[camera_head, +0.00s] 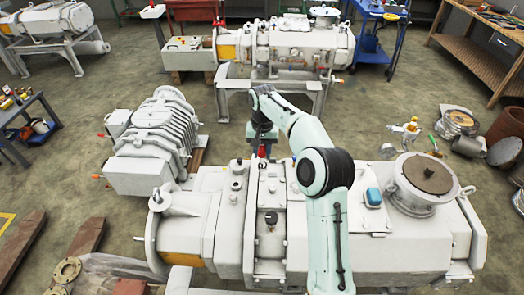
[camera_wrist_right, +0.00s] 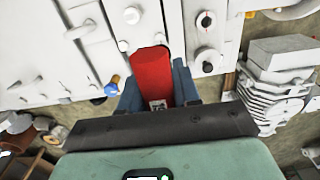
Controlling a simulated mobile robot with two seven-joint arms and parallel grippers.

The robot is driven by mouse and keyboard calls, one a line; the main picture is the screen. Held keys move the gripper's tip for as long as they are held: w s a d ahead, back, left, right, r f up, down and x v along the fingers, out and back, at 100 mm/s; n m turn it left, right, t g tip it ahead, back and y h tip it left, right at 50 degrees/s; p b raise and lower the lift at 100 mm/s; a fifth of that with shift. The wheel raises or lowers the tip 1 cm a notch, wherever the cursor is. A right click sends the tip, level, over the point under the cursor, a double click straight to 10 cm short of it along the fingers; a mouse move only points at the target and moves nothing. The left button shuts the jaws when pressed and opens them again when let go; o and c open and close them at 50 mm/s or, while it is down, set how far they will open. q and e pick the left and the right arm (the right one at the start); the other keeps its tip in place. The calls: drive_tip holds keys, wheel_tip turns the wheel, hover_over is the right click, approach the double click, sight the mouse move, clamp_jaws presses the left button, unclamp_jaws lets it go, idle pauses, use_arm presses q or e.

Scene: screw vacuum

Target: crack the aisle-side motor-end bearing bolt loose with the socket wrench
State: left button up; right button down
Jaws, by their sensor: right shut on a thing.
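My right arm reaches forward over the near white screw vacuum pump (camera_head: 400,248). My right gripper (camera_head: 262,146) points down at the pump's far side. In the right wrist view its blue fingers (camera_wrist_right: 157,92) are shut around a red, handle-like part (camera_wrist_right: 152,68), which looks like the socket wrench. The rest of the tool is hidden. The red part also shows small below the gripper in the head view (camera_head: 262,152). Beyond it in the wrist view is the white pump housing (camera_wrist_right: 60,50) with a round bolt-like head (camera_wrist_right: 132,15). I cannot tell which is the bearing bolt. My left gripper is out of view.
A grey ribbed machine (camera_head: 155,135) stands left of the pump. Another white pump (camera_head: 290,48) on a frame stands behind. A blue cart (camera_head: 375,45) is at the back and a wooden bench (camera_head: 480,60) at the right. Loose flanged parts (camera_head: 458,122) lie on the right floor.

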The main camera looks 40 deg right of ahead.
sight(262, 166)
drive_tip(key=shift+f+b, duration=0.45)
drive_tip(key=shift+f, duration=2.1)
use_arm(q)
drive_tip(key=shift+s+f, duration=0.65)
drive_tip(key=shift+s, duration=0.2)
use_arm(e)
drive_tip(key=shift+f, duration=0.2)
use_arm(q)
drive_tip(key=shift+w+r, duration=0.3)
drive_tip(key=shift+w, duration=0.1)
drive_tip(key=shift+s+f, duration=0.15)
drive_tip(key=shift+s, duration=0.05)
use_arm(e)
drive_tip(key=shift+f, duration=0.65)
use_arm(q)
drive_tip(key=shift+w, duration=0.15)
